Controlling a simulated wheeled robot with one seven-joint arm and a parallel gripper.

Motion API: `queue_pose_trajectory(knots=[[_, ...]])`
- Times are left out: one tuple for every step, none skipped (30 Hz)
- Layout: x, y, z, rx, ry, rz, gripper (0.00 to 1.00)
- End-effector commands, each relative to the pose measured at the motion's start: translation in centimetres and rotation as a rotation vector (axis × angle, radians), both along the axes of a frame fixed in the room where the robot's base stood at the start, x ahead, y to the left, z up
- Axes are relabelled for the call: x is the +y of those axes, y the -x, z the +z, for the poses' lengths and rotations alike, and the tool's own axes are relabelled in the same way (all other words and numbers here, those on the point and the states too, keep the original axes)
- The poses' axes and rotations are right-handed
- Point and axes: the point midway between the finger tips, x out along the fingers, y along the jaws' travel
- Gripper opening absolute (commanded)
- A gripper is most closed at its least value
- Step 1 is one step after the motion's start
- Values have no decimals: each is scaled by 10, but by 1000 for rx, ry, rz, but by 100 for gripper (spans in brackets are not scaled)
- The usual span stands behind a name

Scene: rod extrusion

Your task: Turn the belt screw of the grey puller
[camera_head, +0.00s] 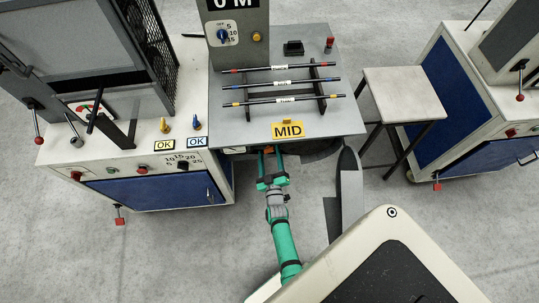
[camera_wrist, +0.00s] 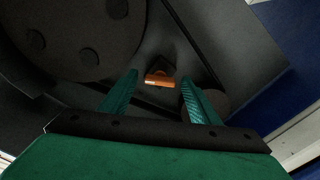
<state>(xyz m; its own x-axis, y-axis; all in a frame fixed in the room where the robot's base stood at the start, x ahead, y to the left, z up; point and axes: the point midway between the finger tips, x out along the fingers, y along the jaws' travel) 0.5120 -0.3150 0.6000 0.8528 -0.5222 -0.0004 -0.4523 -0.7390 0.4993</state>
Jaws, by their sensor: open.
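My gripper (camera_head: 268,156) reaches in under the front edge of the grey table, with its fingers apart. In the wrist view my gripper (camera_wrist: 159,79) is open, and its two green fingers have nothing held between them. A small orange part (camera_wrist: 160,82) shows between and just beyond the fingertips, on a dark angular piece. It may be the belt screw; I cannot tell for sure. A large dark round part (camera_wrist: 65,35) with several round marks lies at upper left and may belong to the puller. The head view shows only a bit of orange at the table edge.
The grey table (camera_head: 345,118) overhangs my gripper and carries a yellow MID sign (camera_head: 288,130) and a rack of labelled rods (camera_head: 283,84). A white machine with a blue front (camera_head: 150,194) stands left, a stool (camera_head: 405,95) right.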

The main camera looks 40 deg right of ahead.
Motion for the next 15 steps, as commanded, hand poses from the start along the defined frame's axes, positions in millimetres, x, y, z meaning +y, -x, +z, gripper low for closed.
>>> queue_pose_trajectory(knots=[[0,0,0,0,0,0,56],[0,0,0,0,0,0,54],[0,0,0,0,0,0,44],[0,0,0,0,0,0,37],[0,0,0,0,0,0,30],[0,0,0,0,0,0,20],[0,0,0,0,0,0,15],[0,0,0,0,0,0,15],[0,0,0,0,0,0,15],[0,0,0,0,0,0,15],[0,0,0,-1,-1,0,15],[0,0,0,-3,-3,-1,15],[0,0,0,-5,-7,-1,15],[0,0,0,-7,-11,-1,15],[0,1,0,-12,-19,-1,15]])
